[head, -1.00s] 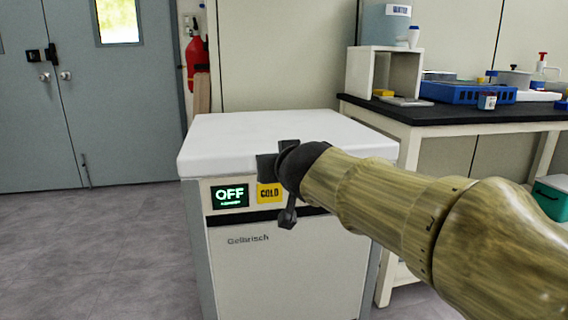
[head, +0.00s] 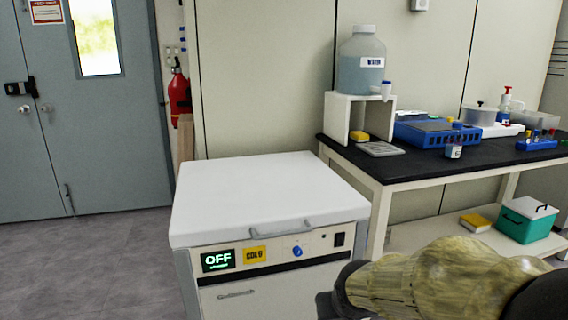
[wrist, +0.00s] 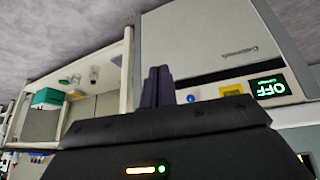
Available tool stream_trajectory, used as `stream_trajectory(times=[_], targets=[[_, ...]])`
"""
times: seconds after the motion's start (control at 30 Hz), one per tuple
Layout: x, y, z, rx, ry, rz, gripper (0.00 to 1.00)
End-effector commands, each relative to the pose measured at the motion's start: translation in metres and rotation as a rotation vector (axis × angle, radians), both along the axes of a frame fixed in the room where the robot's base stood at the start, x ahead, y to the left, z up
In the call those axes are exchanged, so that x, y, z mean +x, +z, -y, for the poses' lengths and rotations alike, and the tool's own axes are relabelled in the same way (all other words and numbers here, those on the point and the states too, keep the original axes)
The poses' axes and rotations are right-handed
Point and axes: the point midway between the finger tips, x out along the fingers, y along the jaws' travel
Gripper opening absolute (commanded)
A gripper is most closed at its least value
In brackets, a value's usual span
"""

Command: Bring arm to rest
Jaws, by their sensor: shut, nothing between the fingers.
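My arm (head: 440,285) reaches in from the lower right of the head view, low in front of the bench and the right side of the freeze dryer. Its dark end is partly cut off by the bottom edge. In the wrist view my gripper (wrist: 158,86) has its two dark fingers together, with nothing between them. The freeze dryer (head: 270,195) is a white box with its lid down. Its display (head: 218,260) reads OFF, beside a yellow COLD label (head: 255,255) and a blue knob (head: 297,251). The wrist view shows its front panel (wrist: 215,40) upside down.
A black-topped bench (head: 420,163) stands right of the dryer. It carries a water jug (head: 361,65) on a white stand, a blue tray (head: 437,132) and bottles. A green box (head: 527,222) sits on its lower shelf. The floor (head: 90,255) at left is clear.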

Motion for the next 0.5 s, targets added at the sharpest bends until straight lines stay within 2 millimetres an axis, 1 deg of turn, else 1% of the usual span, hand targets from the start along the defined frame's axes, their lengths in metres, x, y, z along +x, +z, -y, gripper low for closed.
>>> stream_trajectory(times=[0.03,0.17,0.33,0.37,0.4,0.5], targets=[[-0.014,0.011,0.008,0.001,-0.016,-0.046,0.0],[-0.049,0.01,0.023,0.009,-0.045,-0.155,0.0],[-0.098,0.015,0.038,0.035,-0.083,-0.292,0.0],[-0.103,0.02,0.038,0.037,-0.085,-0.303,0.0],[-0.099,0.031,0.037,0.035,-0.08,-0.294,0.0],[-0.098,0.054,0.037,0.035,-0.079,-0.292,0.0]])
